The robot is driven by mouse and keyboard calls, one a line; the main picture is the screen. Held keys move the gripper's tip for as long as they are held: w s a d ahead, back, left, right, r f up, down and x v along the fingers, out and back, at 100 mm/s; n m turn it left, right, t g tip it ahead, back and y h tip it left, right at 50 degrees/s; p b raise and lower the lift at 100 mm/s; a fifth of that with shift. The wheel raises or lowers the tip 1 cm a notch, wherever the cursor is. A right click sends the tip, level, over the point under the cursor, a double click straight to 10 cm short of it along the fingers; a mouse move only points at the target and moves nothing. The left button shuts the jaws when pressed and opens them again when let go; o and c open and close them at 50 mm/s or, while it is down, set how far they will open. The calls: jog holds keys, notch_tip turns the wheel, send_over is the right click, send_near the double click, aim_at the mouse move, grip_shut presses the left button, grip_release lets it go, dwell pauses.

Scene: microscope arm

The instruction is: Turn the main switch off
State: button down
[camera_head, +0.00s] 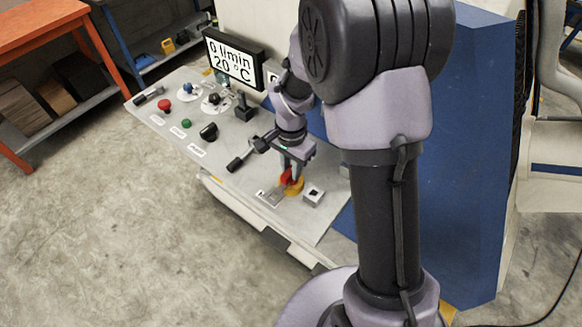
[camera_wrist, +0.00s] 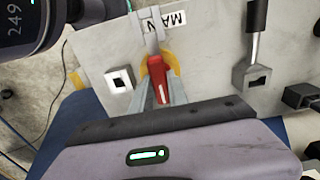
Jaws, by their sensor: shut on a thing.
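The main switch (camera_wrist: 159,80) has a red handle on a yellow round base and sits beside a plate reading "MAIN" in the wrist view. It also shows in the head view as a red and yellow knob (camera_head: 290,181) near the right end of the grey panel. My gripper (camera_wrist: 160,92) is shut on the red handle, with a finger on each side of it. In the head view my gripper (camera_head: 289,172) comes down onto the switch from above. Part of the yellow base is hidden behind the handle and fingers.
The grey control panel (camera_head: 175,147) carries a red button (camera_head: 164,105), a green button (camera_head: 186,123) and several knobs and levers. A display (camera_head: 233,60) reads "0 l/min 20 °C". A small square socket (camera_head: 313,195) sits right of the switch. A blue cabinet (camera_head: 460,160) stands at right.

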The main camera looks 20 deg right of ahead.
jog(key=shift+n, duration=0.3)
dwell(0.5)
jog(key=n+p, duration=0.1)
jog(key=n, duration=0.2)
jog(key=shift+r+n, duration=0.1)
jog(key=shift+n, duration=0.3)
jog(key=n+p, duration=0.1)
jog(key=n, duration=0.3)
jog(key=shift+n, duration=0.3)
jog(key=n+p, duration=0.1)
jog(key=n, duration=0.3)
jog(key=n+p, duration=0.1)
jog(key=n, duration=0.3)
jog(key=shift+n, duration=0.6)
jog(key=c, duration=1.3)
grip_release()
